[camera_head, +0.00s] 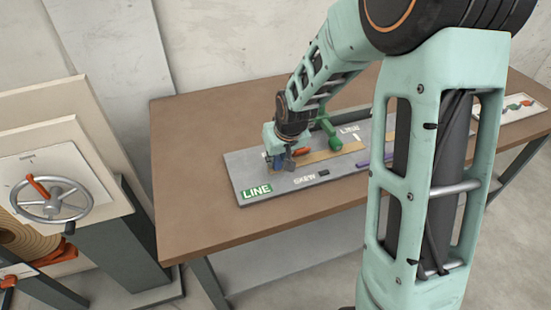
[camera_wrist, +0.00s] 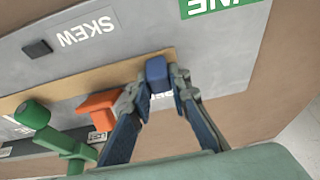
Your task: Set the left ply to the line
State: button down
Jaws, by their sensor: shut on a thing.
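My gripper (camera_head: 281,160) is low over the left part of a grey board (camera_head: 240,170). In the wrist view my gripper (camera_wrist: 158,84) has its fingers on either side of a blue block (camera_wrist: 157,70) and is shut on it. The blue block (camera_head: 277,163) is at the left end of a tan strip (camera_head: 345,148), which also shows in the wrist view (camera_wrist: 75,78). An orange piece (camera_wrist: 99,108) and a green handle (camera_wrist: 45,125) are beside my gripper. A green LINE label (camera_head: 257,191) is at the board's front left corner. Lettering under the fingers is partly hidden.
A SKEW label (camera_head: 304,178) and a small black block (camera_head: 324,172) are on the board's front part. The green handle (camera_head: 330,132) stands behind the strip. My arm hides the board's right part. The brown table (camera_head: 190,180) is bare to the left.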

jog(key=shift+d, duration=0.25)
jog(key=c, duration=1.8)
grip_release()
jog(key=shift+d, duration=0.1)
jog(key=shift+r, duration=0.1)
jog(key=v, duration=1.1)
jog(key=shift+r, duration=0.4)
jog(key=shift+s, duration=0.1)
